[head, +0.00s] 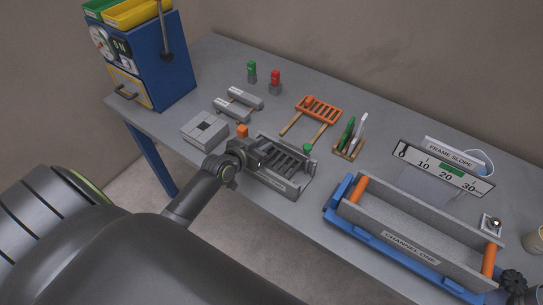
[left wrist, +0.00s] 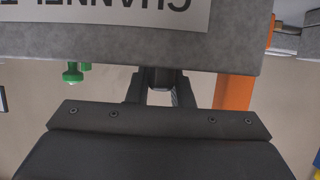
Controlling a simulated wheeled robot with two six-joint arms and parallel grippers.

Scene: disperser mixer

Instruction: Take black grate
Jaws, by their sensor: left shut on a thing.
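The black grate (head: 287,157) is a dark slatted piece in a grey channel tray (head: 284,184) near the table's front edge. My left gripper (head: 254,151) is at the grate's left end and is shut on it. In the left wrist view the fingers (left wrist: 158,88) close on a dark piece just past the edge of the tray's labelled wall (left wrist: 110,45). The contact is mostly hidden by the fingers and the wall.
An orange block (head: 242,131) and a green knob (head: 307,147) are close by the tray. A blue frame (head: 337,203) with a larger channel (head: 400,228) is to the right. An orange rack (head: 318,110) stands behind.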

